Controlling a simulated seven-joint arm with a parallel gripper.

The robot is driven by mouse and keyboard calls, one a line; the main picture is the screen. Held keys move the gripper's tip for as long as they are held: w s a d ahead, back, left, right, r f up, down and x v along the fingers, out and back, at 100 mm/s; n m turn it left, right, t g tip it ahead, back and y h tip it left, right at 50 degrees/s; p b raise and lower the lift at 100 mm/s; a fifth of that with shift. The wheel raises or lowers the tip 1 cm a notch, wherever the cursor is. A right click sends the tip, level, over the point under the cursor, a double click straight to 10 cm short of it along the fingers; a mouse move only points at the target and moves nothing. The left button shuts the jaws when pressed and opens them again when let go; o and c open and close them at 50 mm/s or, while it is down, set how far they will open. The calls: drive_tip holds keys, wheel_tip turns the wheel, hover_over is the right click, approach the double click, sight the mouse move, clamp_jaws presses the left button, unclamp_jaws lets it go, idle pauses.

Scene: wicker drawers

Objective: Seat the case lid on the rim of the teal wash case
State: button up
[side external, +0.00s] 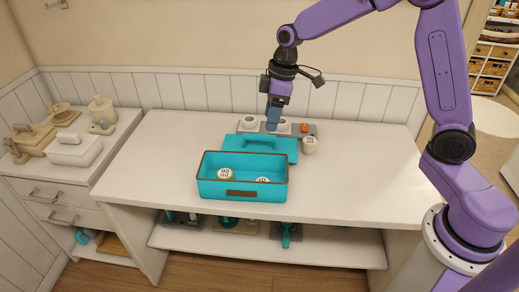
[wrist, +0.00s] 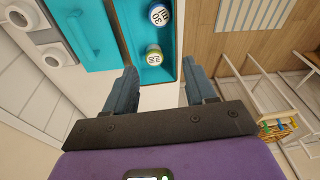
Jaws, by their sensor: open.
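The teal wash case (side external: 243,194) stands open and upright near the front of the white table, with two round number-marked containers inside. In the wrist view the lid (wrist: 101,48) lies left of the case. My gripper (side external: 272,125) is above the back of the lid in the side view. In the wrist view my gripper (wrist: 160,90) is open, with nothing between its fingers.
A grey tray (side external: 293,129) with white cups and an orange piece stands behind the lid. Beige and white boxes sit on the left cabinet (side external: 112,133). The table's left and right areas are clear.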

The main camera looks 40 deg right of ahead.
drive_tip(key=w+d+f, duration=0.3)
drive_tip(key=w+d, duration=0.3)
drive_tip(key=w, duration=0.3)
drive_tip(key=m+t, duration=0.1)
approach(260, 135)
drive_tip(key=x, duration=0.7)
drive_tip(key=shift+w, duration=0.35)
drive_tip(key=x, duration=0.3)
drive_tip(key=shift+s+a+f, duration=0.15)
drive_tip(key=shift+s+f, duration=0.1)
drive_tip(key=shift+f, duration=0.1)
drive_tip(key=shift+w+a+f, duration=0.1)
drive_tip(key=shift+w+f, duration=0.05)
drive_tip(key=shift+f, duration=0.55)
drive_tip(key=shift+f, duration=0.1)
clamp_jaws()
